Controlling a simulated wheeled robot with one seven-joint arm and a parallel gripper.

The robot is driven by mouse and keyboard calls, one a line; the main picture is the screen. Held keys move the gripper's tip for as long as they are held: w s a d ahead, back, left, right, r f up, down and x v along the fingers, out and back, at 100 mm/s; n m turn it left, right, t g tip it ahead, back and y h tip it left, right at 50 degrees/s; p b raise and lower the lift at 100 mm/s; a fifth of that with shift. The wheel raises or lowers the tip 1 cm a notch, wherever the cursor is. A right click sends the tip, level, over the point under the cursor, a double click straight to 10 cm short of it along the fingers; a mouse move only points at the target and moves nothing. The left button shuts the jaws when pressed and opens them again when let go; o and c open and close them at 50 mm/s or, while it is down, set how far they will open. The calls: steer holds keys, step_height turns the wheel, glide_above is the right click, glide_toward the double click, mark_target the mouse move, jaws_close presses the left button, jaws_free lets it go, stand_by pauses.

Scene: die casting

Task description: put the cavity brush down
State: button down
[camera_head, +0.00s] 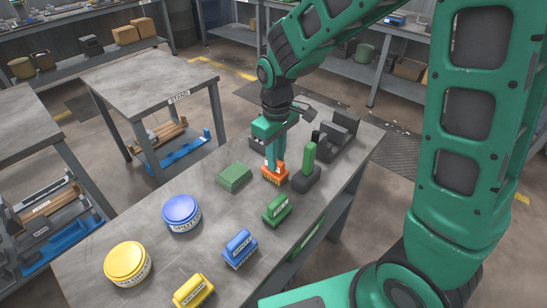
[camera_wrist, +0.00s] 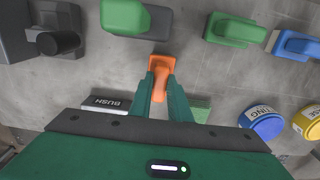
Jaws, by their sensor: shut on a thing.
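The cavity brush appears to be the orange tool (camera_head: 270,178) in the head view, on or just above the grey table (camera_head: 150,222); I cannot tell if it touches. My gripper (camera_head: 275,164) points down over it, its green fingers shut on its handle. In the wrist view the orange brush (camera_wrist: 161,63) shows its broad end beyond the fingertips of my gripper (camera_wrist: 161,82), with the handle between them. Its underside is hidden.
Right of the brush stands a dark block with a green upright (camera_head: 309,152). A flat green pad (camera_head: 234,176) lies left. Nearer are green (camera_head: 277,209), blue (camera_head: 238,248) and yellow (camera_head: 193,290) handled tools, and blue (camera_head: 181,212) and yellow (camera_head: 126,262) round tins.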

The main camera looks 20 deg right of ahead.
steer(key=c, duration=1.7)
jaws_free()
steer(key=shift+o, duration=0.2)
